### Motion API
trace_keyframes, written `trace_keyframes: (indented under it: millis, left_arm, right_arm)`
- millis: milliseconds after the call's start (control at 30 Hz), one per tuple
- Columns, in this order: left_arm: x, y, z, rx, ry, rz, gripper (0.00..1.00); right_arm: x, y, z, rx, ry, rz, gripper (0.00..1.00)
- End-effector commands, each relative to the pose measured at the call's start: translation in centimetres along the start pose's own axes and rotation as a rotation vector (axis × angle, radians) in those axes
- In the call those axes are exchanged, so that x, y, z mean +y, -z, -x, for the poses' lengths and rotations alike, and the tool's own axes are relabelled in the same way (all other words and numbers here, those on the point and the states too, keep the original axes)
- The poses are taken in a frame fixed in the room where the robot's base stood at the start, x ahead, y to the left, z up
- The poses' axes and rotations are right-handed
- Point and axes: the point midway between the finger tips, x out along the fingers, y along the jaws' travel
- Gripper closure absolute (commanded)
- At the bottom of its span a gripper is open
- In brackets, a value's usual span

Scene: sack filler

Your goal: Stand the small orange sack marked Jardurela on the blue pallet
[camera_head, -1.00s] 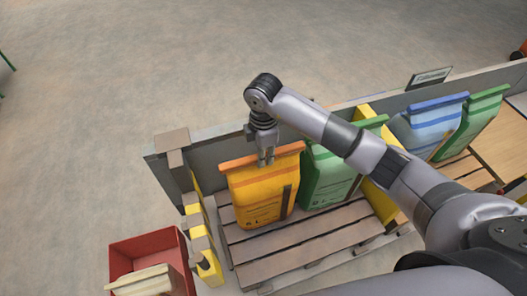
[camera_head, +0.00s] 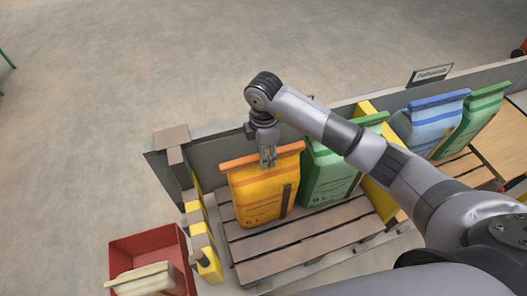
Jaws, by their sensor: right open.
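An orange sack (camera_head: 258,195) stands upright on a brown slatted pallet (camera_head: 285,240) inside a grey-walled bay. Its printing is too small to read. My right gripper (camera_head: 268,160) points down at the sack's folded top edge, with its fingers open. The fingertips overlap the top edge in the picture; I cannot tell whether they touch it. No blue pallet shows in this view. My left gripper is not in view.
A green sack (camera_head: 325,180) stands close right of the orange one, partly behind my arm. Beyond a yellow divider (camera_head: 378,200) stand a blue sack (camera_head: 435,120) and another green sack (camera_head: 475,118). A red bin (camera_head: 150,245) is at lower left.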

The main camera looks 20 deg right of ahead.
Motion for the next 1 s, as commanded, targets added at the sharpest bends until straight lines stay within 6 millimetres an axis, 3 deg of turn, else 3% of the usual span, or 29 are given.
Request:
trace_keyframes:
  millis: [167, 500, 700, 1000]
  left_arm:
    - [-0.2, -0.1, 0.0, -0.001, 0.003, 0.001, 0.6]
    - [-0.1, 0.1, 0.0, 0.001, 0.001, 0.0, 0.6]
    - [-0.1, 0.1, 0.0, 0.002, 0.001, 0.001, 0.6]
    - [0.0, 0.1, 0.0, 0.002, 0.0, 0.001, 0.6]
  right_arm:
    - [0.1, 0.0, 0.9, 0.001, -0.002, 0.0, 0.59]
    - [0.2, 0.0, 7.8, 0.001, -0.006, 0.0, 0.59]
    - [0.2, 0.0, 11.0, -0.001, -0.004, 0.0, 0.59]
    - [0.1, 0.0, 12.1, 0.001, -0.001, 0.0, 0.59]
